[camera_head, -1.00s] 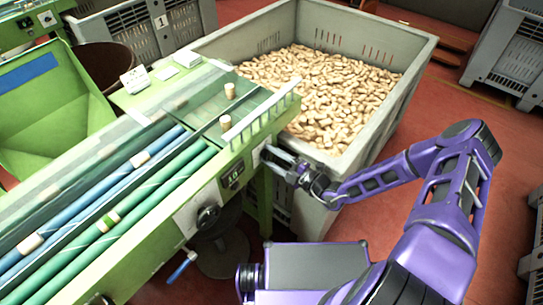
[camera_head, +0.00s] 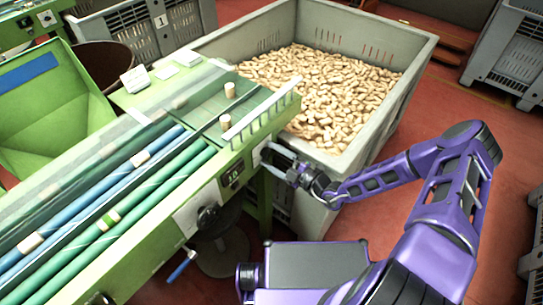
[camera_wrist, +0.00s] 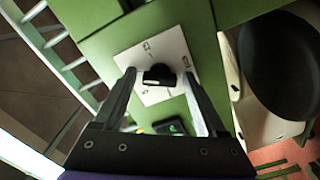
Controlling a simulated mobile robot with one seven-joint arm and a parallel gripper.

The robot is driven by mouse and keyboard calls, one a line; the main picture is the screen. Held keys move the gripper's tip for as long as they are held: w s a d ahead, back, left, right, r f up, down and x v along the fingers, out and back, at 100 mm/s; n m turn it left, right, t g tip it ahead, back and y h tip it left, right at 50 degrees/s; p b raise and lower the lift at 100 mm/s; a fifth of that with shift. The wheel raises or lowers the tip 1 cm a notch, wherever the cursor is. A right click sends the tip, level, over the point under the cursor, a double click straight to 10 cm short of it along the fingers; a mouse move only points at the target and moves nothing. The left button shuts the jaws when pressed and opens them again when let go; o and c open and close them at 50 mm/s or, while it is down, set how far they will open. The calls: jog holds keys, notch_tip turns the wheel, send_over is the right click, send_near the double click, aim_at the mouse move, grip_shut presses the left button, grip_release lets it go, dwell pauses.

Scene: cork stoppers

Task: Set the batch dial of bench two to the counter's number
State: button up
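The batch dial is a black knob (camera_wrist: 158,75) on a white marked plate (camera_wrist: 144,52) on the bench's green side. In the head view the white plate (camera_head: 258,155) is partly hidden by my gripper. My gripper (camera_wrist: 158,74) is open, one finger on each side of the knob; I cannot tell whether they touch it. In the head view my gripper (camera_head: 270,152) is at the bench's right end. The counter (camera_head: 235,176) is a small black box left of the dial; its digits look like 18 but are small. The dial's setting is unreadable.
A grey crate (camera_head: 355,148) full of corks stands behind my gripper. Corks lie on the bench's rollers (camera_head: 150,185).

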jog(key=shift+o, duration=0.3)
jog(key=v, duration=1.7)
jog(key=shift+s+b, duration=0.2)
jog(key=shift+b, duration=0.1)
jog(key=shift+d, duration=0.15)
